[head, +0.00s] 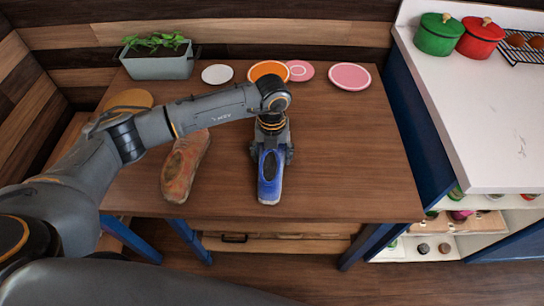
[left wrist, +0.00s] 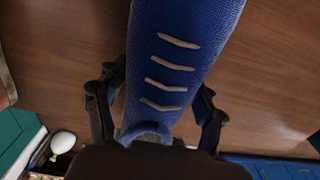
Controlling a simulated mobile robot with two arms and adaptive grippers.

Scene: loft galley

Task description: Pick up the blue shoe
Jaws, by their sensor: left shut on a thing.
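The blue shoe (head: 269,183) points toward the front edge of the wooden table (head: 340,150) in the head view. My left gripper (head: 272,153) comes down over its rear part, with a finger on each side. In the left wrist view the blue shoe (left wrist: 178,65) fills the middle, with several pale lace bars along it. The fingers of my left gripper (left wrist: 155,110) flank it there and are shut on it. I cannot tell whether the shoe is clear of the tabletop. My right gripper is in neither view.
A worn brown shoe (head: 185,165) lies left of the blue one. A planter (head: 160,62) and several plates, one of them orange (head: 268,71), stand along the back. A white counter (head: 480,110) with green (head: 437,34) and red (head: 480,37) pots is at right. The table's right side is clear.

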